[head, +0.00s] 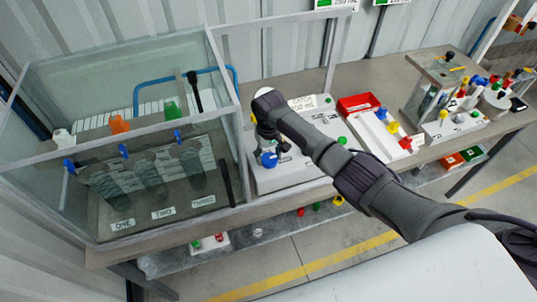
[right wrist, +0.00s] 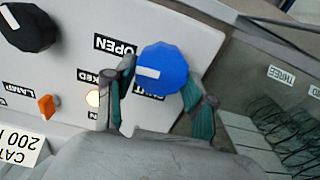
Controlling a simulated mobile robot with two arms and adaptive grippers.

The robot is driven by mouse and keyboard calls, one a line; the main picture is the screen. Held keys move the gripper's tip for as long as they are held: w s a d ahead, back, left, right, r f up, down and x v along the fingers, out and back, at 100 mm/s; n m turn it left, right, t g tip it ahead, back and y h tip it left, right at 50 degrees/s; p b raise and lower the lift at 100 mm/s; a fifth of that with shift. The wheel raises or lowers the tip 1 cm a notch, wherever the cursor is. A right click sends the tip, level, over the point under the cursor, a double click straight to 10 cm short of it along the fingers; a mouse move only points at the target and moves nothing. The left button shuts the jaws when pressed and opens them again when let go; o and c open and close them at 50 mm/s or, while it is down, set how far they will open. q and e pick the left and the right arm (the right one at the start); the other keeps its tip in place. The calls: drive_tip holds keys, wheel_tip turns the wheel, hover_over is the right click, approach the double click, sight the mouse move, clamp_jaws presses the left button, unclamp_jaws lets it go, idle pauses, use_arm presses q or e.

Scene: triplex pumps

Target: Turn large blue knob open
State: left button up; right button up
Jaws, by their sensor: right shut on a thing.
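The large blue knob (right wrist: 170,66) is on a pale panel (right wrist: 200,35) in the right wrist view. Its white line points left in that view. An OPEN label (right wrist: 115,45) lies to its upper left, and partly hidden labels lie left of it and below it. My right gripper (right wrist: 160,92) has one finger on each side of the knob and is shut on it. In the head view the blue knob (head: 268,160) shows at the front left of the control box (head: 290,175), below my right gripper (head: 275,144). My left gripper is out of view.
A glass tank (head: 232,130) stands close on the left. A red tray (head: 352,104) and other boxes with coloured knobs stand to the right.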

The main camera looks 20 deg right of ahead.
sight(269, 157)
drive_tip(key=shift+r+m, duration=0.1)
drive_tip(key=shift+m, duration=0.3)
drive_tip(key=o, duration=1.2)
drive_tip(key=shift+c, duration=0.2)
wheel_tip(269, 157, up, 12)
